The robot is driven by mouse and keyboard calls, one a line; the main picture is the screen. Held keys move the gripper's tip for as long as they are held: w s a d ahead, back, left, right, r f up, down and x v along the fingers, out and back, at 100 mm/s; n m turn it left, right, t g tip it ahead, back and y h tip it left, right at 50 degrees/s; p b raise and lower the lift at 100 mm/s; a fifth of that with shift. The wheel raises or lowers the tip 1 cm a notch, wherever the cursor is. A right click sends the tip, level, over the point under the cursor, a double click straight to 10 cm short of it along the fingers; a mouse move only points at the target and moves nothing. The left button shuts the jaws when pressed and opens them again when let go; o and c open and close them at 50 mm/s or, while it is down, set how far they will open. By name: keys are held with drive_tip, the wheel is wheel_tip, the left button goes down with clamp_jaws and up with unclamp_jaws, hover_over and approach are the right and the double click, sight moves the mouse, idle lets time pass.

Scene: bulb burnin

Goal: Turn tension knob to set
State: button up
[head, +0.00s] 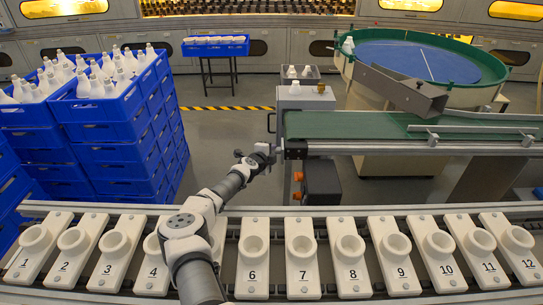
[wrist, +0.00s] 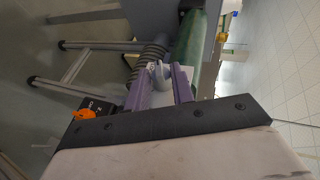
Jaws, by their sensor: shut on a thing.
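The grey tension knob (wrist: 158,78) shows in the wrist view between the two purple fingers of my gripper (wrist: 163,72), which is shut on it. A dark ribbed coil (wrist: 150,55) lies just beyond the knob. In the head view my gripper (head: 262,153) is at the left end of the green conveyor (head: 365,125), low beside its frame. The knob cannot be made out there, as the gripper covers that spot. Its set mark and its angle are too small to read.
A black box with an orange switch (wrist: 86,113) sits close to the left finger in the wrist view. Blue crates of white bulbs (head: 110,110) stand at left. Numbered white holders (head: 302,275) line the front rail. A green-rimmed round table (head: 430,60) stands at back right.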

drive_tip(key=shift+d+f, duration=0.1)
drive_tip(key=shift+f, duration=0.05)
drive_tip(key=o, duration=0.9)
drive_tip(key=shift+o, duration=0.5)
drive_tip(key=p+v, duration=0.2)
drive_tip(key=v, duration=1.2)
